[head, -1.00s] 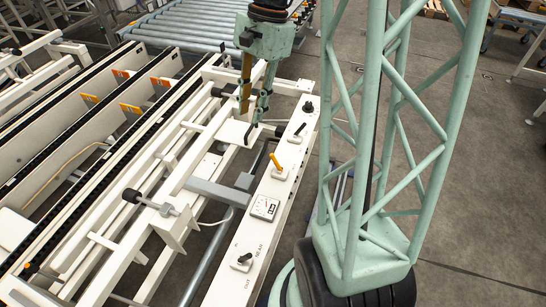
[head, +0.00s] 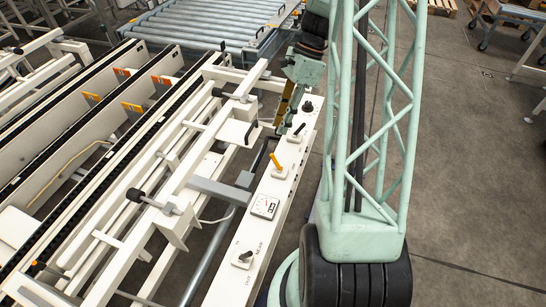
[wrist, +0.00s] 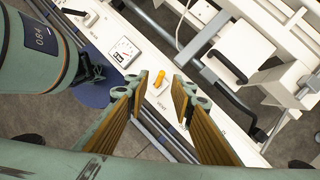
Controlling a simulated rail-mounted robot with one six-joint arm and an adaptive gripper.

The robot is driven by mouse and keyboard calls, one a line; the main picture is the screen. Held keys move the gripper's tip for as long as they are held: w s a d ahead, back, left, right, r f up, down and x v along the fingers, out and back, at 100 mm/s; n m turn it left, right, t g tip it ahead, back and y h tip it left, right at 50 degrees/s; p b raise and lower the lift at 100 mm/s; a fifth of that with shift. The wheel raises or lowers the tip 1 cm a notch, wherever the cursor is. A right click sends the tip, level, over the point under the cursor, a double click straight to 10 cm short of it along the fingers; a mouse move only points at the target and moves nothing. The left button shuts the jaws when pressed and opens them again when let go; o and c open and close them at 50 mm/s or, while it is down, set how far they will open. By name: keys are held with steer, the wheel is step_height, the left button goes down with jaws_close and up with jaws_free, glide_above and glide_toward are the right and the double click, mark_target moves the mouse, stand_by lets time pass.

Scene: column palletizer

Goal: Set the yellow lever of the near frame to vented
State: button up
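The yellow lever (head: 275,161) stands on the white control panel (head: 250,212) of the near frame, between a black-knobbed switch and a gauge. In the wrist view the yellow lever (wrist: 159,77) shows in the gap beyond my fingertips, beside the printed word VENT. My gripper (head: 282,128) is above the far part of the panel, tilted, a little beyond the lever. In the wrist view my gripper (wrist: 159,92) is open, with its ribbed fingers apart and nothing between them. I cannot tell how far the tips are from the lever.
A black-handled switch (head: 297,134) sits just beyond the lever, close to my fingers. A gauge (head: 264,207) and another black switch (head: 243,258) lie nearer on the panel. White frame bars with black knobs stand to the left. A grey floor (head: 465,180) lies open to the right.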

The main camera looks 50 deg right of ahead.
mark_target(273, 158)
steer(key=shift+s+d+f+m, duration=0.2)
steer(key=shift+d+f+m, duration=0.15)
steer(key=shift+d+f, duration=0.25)
steer(key=shift+s+d+f+m, duration=0.2)
steer(key=shift+d+f+m, duration=0.15)
steer(key=shift+f, duration=0.3)
steer(key=shift+f, duration=0.1)
steer(key=shift+a+b+x, duration=0.15)
steer(key=shift+b+x, duration=0.6)
steer(key=shift+x, duration=2.65)
steer(key=shift+a+b+x, duration=0.15)
steer(key=shift+b+x, duration=0.55)
steer(key=shift+x, duration=2.7)
steer(key=shift+c, duration=0.3)
jaws_close()
